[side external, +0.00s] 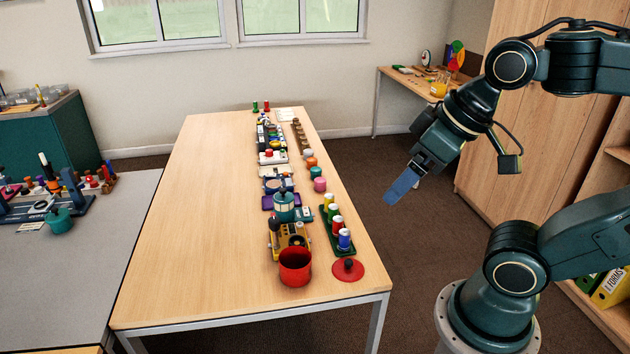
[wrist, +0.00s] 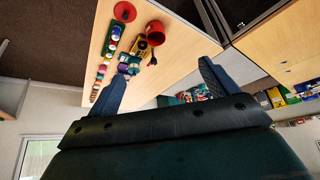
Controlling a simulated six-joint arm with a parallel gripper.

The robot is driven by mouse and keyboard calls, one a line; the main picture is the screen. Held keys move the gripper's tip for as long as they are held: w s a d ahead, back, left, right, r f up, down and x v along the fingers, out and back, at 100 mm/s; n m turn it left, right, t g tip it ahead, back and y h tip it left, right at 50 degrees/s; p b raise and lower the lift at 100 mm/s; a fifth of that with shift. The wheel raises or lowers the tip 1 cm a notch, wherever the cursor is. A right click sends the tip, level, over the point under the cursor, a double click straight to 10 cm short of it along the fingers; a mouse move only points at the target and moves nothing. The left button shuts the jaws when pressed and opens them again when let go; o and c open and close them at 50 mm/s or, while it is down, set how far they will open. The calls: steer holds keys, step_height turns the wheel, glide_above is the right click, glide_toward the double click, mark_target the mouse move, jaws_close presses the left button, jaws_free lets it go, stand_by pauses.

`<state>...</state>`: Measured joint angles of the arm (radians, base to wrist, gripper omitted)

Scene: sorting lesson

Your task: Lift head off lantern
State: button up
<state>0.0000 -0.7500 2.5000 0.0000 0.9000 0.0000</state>
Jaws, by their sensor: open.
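A small teal and cream lantern-like piece (side external: 285,208) with a teal cap and a knob stands upright in the row of objects on the long wooden table. In the side view it is behind a yellow toy (side external: 292,238). Whether its cap is a separate head cannot be told. In the wrist view the lantern is too small to make out clearly. My gripper (side external: 402,185) is open and empty, in the air beyond the table's right edge, well to the right of the lantern and above table height. Its two blue fingers (wrist: 160,84) stand wide apart in the wrist view.
A red pot (side external: 295,268) and its red lid (side external: 348,269) are at the near end. A green stand with coloured cylinders (side external: 337,228) lies between the lantern and my gripper's side. Several small objects line up behind. The left half of the wooden table (side external: 190,235) is clear.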

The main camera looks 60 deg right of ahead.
steer(key=m+g+h, duration=0.1)
steer(key=m, duration=0.3)
glide_above(285, 198)
steer(key=s+a, duration=0.2)
steer(key=s, duration=0.3)
step_height(285, 198, down, 20)
steer(key=shift+w+d, duration=0.1)
steer(key=shift+d, duration=0.1)
steer(key=shift+f, duration=0.15)
steer(key=shift+x, duration=4.2)
steer(key=shift+d+f, duration=0.15)
